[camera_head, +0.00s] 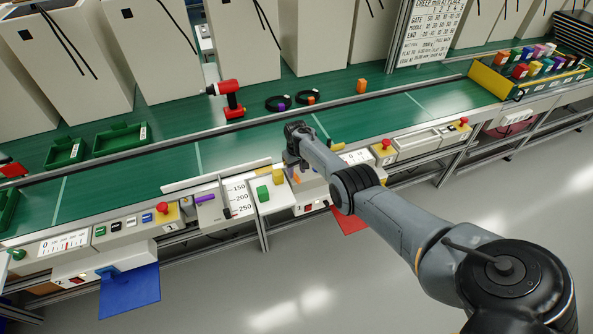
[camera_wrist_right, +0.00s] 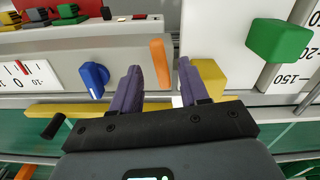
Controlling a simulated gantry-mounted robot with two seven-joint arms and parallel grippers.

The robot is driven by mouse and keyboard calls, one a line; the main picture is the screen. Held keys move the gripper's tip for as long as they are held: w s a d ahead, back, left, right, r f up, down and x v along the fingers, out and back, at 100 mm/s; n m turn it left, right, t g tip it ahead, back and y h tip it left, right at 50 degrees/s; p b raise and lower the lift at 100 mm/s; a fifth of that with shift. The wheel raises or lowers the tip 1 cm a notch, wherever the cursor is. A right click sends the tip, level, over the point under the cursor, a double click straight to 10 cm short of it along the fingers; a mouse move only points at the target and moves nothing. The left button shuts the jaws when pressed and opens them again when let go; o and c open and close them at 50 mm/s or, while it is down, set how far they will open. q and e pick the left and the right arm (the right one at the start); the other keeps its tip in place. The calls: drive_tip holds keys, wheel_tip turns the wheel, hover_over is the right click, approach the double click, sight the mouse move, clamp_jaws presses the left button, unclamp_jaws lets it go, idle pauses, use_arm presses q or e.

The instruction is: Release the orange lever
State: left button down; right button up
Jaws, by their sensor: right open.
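The orange lever (camera_wrist_right: 160,62) stands out from the grey panel in the right wrist view, tilted slightly. In the head view the orange lever (camera_head: 296,178) is a small orange piece beside my right arm. My right gripper (camera_head: 299,148) is over the near edge of the green bench in the head view. In the wrist view my right gripper (camera_wrist_right: 158,72) is open, with one dark purple finger on each side of the lever. A gap shows between the lever and both fingers. My left gripper is not in view.
A blue knob (camera_wrist_right: 94,78) sits left of the lever, and a yellow block (camera_wrist_right: 208,78) is close behind the right finger. A green cube (camera_wrist_right: 280,40) is farther right. A red emergency button (camera_head: 387,145) and a red drill (camera_head: 228,98) are nearby.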

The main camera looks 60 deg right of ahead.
sight(297, 177)
wheel_tip(297, 177, up, 8)
drive_tip(key=p, duration=0.3)
drive_tip(key=shift+f, duration=0.25)
drive_tip(key=shift+s+f, duration=0.1)
